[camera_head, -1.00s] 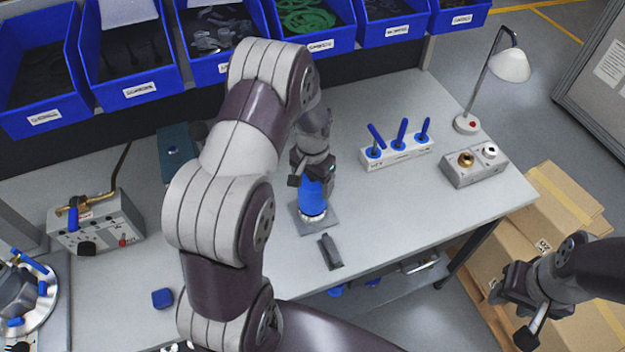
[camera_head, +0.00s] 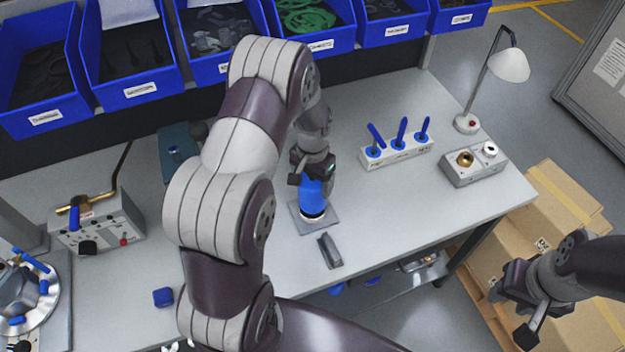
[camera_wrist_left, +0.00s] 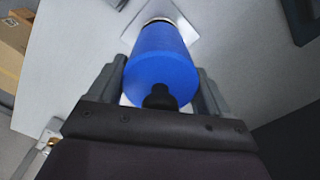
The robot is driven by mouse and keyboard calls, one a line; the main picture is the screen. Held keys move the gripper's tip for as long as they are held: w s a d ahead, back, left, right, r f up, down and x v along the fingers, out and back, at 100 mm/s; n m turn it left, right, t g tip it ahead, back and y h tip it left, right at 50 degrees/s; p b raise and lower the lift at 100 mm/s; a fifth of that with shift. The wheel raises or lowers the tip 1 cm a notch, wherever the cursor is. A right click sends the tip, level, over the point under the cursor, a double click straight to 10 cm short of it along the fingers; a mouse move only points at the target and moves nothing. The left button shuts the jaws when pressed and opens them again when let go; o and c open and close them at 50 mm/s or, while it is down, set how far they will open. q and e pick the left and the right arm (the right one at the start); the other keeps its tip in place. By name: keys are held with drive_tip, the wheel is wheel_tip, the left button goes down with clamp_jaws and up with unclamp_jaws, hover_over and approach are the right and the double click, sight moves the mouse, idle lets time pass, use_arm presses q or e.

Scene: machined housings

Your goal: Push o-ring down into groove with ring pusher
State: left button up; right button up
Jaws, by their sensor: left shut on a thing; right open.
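My left gripper (camera_head: 312,172) is shut on the blue ring pusher (camera_head: 312,196) and holds it upright over the grey square plate (camera_head: 328,222). In the left wrist view the blue pusher (camera_wrist_left: 160,62) lies between the two fingers (camera_wrist_left: 158,90), its far end at the pale plate (camera_wrist_left: 188,27). A dark and a light band show at the pusher's lower end. The housing, the o-ring and the groove are hidden under the pusher, so I cannot tell how the ring sits. My right gripper (camera_head: 518,300) is open and empty, off the table's right front side.
A dark grey block (camera_head: 330,251) lies just in front of the plate. A rack with blue-handled tools (camera_head: 396,152), a box with two fittings (camera_head: 474,164) and a lamp (camera_head: 508,66) stand to the right. Blue bins (camera_head: 130,60) line the back.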

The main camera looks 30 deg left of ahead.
use_arm(q)
drive_tip(key=shift+r+p, duration=3.8)
drive_tip(key=shift+r, duration=1.3)
drive_tip(key=shift+f, duration=0.1)
